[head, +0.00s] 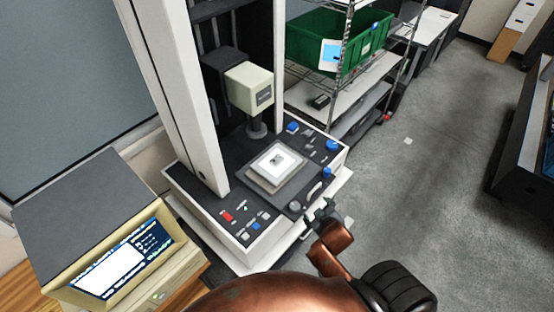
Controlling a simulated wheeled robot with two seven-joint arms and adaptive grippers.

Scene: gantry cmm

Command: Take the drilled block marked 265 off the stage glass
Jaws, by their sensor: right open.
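A small grey block (276,160) sits near the middle of the bright, lit stage glass (263,168). It is too small here to read a number on it or to make out drilled holes. The stage lies under the beige measuring head (249,88) of the machine. My right gripper (322,213) is at the front right edge of the machine base, below and to the right of the stage. It is open, apart from the block, and nothing shows between its fingers. My left gripper is not in view.
A beige console with a lit screen (122,264) stands at the lower left. Blue, red and grey knobs and buttons (333,146) line the black machine base around the stage. A wire rack holds a green bin (340,40) behind.

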